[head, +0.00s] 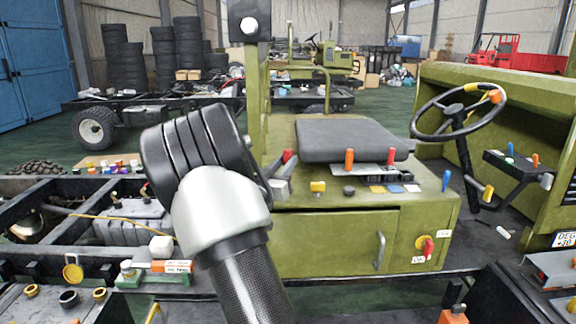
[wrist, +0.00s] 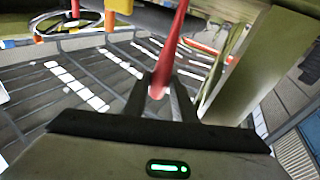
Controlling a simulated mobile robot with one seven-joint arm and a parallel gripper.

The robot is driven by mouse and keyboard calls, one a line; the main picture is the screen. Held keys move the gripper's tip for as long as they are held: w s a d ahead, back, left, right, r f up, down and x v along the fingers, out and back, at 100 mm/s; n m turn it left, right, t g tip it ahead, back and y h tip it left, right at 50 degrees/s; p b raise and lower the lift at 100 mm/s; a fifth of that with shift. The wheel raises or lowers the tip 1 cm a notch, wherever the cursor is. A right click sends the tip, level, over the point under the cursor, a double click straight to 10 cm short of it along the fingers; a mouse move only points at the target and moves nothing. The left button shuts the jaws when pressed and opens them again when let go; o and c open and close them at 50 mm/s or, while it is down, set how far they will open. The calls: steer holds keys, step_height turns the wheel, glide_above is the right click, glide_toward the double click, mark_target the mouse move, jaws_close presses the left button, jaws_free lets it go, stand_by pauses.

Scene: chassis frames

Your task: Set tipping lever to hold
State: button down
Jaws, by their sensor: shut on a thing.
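A red lever (wrist: 172,50) stands between the fingers of my gripper (wrist: 160,95) in the wrist view. The fingers are shut on it near its rounded red end. In the head view a red-topped lever (head: 288,156) stands at the left side of the seat, just right of my arm. My gripper is mostly hidden behind my arm there. I cannot read any label or mark for the lever's positions.
A grey seat (head: 345,138) sits on a green box (head: 330,235) with an orange lever (head: 349,158) and another red lever (head: 390,157) at its front. A steering wheel (head: 458,110) stands to the right. A dark chassis frame (head: 45,215) lies at the left.

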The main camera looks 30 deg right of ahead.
steer(key=c, duration=1.5)
jaws_free()
steer(key=shift+o, duration=0.2)
steer(key=shift+r, duration=0.1)
